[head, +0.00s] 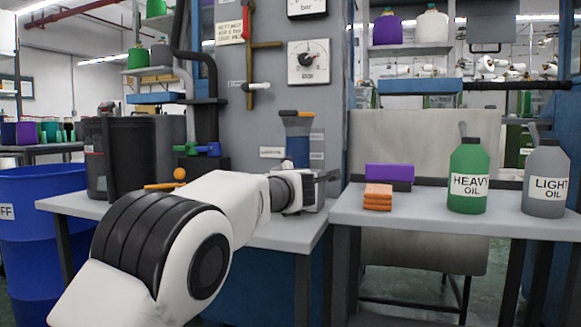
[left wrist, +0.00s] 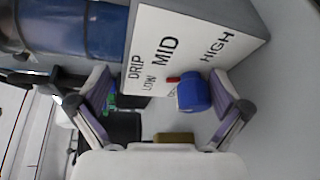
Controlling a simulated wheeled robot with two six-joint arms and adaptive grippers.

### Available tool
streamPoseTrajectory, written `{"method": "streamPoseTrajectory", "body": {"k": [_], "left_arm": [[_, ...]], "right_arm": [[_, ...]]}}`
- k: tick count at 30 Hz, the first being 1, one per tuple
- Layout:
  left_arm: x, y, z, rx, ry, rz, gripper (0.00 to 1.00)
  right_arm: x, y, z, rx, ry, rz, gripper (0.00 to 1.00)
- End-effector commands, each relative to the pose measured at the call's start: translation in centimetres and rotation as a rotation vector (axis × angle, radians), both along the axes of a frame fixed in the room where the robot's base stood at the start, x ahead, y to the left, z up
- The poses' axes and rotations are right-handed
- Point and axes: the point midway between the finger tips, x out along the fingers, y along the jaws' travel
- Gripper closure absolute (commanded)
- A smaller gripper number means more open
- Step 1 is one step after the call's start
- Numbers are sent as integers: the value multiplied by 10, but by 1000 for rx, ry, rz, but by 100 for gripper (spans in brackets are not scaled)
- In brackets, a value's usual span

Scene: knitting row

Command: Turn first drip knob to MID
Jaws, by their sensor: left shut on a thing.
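In the left wrist view, a blue knob (left wrist: 195,92) with a red pointer sits on a pale panel (left wrist: 185,22) lettered DRIP, LOW, MID and HIGH. The lettering appears turned sideways. The red pointer (left wrist: 172,79) points left in the picture, to the LOW and MID side; its exact setting is unclear. In the head view, my left gripper (head: 318,188) reaches over the table; the knob does not show clearly there. My right gripper is out of view.
A grey table (head: 480,220) at the right holds a green heavy oil bottle (head: 468,176), a grey light oil bottle (head: 545,179) and folded orange cloths (head: 378,196) beside a purple block (head: 390,171). A blue bin (head: 40,240) stands at the left.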

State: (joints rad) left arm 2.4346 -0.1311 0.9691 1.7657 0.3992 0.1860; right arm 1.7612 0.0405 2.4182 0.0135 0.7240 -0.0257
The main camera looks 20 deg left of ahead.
Motion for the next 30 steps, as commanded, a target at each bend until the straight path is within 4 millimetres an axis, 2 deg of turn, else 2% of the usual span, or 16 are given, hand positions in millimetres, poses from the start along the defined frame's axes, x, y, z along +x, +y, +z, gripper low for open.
{"method": "streamPoseTrajectory", "body": {"k": [1, 2, 7, 15, 17, 20, 21, 22, 30], "left_arm": [[-9, 6, 62, 6, -89, 7, 27], [-1, 5, 13, 5, -10, 9, 27], [-7, 3, 15, 5, -11, 7, 36], [-28, -1, 21, 5, -12, 7, 46], [-33, -2, 23, 4, -13, 6, 47], [-40, -3, 26, 4, -13, 6, 43], [-43, -4, 27, 4, -12, 6, 56], [-46, -4, 27, 4, -12, 5, 57], [-66, -10, 28, 2, -5, 1, 57]], "right_arm": [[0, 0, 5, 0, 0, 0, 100], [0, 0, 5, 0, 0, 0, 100], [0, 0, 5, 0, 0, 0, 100], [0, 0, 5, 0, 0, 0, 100], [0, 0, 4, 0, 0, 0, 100], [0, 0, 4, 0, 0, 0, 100], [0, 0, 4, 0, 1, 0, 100], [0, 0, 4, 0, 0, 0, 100], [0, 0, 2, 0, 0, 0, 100]]}}
